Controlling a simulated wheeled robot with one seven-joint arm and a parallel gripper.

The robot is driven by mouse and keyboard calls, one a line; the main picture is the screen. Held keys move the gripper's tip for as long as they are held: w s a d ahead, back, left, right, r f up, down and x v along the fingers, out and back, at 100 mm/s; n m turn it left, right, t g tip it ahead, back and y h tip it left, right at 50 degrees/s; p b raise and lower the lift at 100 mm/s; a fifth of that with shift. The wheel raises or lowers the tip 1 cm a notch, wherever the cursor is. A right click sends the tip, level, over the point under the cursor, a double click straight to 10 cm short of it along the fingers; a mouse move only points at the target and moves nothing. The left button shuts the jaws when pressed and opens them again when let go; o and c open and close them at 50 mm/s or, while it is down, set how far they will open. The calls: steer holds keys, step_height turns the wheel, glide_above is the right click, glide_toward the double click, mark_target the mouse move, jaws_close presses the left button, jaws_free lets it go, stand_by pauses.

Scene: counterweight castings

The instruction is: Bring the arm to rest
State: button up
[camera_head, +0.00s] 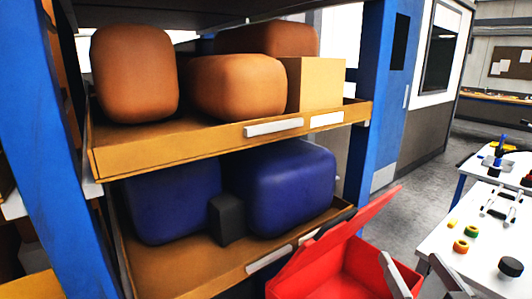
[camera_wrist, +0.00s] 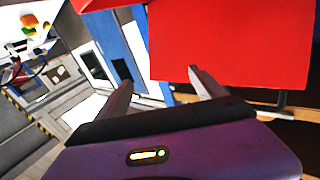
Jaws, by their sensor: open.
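The red bin (camera_wrist: 235,45) fills the upper right of the wrist view, beyond the fingertips. I cannot tell whether a finger touches the bin. The rest of my arm is mostly out of view.
A blue-framed shelf rack (camera_head: 375,110) stands to the left, with orange castings (camera_head: 135,75) above and blue castings (camera_head: 290,188) below. A white table (camera_head: 480,250) with small coloured parts is at the right. Grey floor (camera_head: 425,165) lies open between rack and tables.

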steer(key=s+a+f+g, duration=0.1)
steer(key=s+f, duration=0.4)
steer(key=s, duration=0.6)
steer(key=s+a+f+g, duration=0.1)
steer(key=s+a+f, duration=0.2)
steer(key=s, duration=0.9)
steer(key=s+a+f+n+g, duration=0.1)
steer(key=s+a+f, duration=0.1)
steer(key=s+f, duration=0.7)
steer(key=s, duration=0.3)
steer(key=shift+f+g, duration=0.25)
steer(key=shift+g, duration=0.05)
